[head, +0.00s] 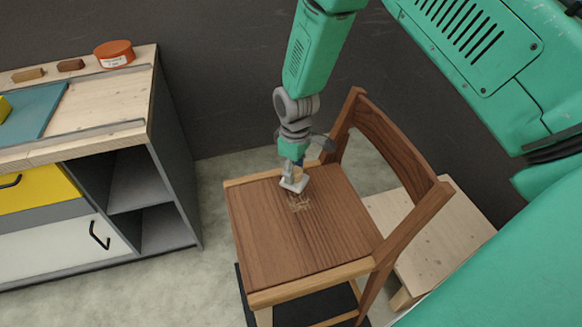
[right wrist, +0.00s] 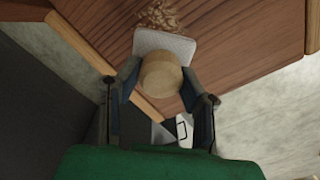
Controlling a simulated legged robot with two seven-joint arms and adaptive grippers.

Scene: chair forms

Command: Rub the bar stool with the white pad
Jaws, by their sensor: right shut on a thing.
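In the right wrist view, the pad (right wrist: 172,43) has a round wooden knob (right wrist: 160,75). My right gripper (right wrist: 160,82) is shut on this knob, one finger each side. My left gripper is not in view.
A workbench (head: 110,100) with drawers and open shelves stands at the left, carrying an orange tin (head: 114,52) and small blocks. A low pale wooden platform (head: 450,220) is right of the stool. Dark walls close off the back. Floor shows between bench and stool.

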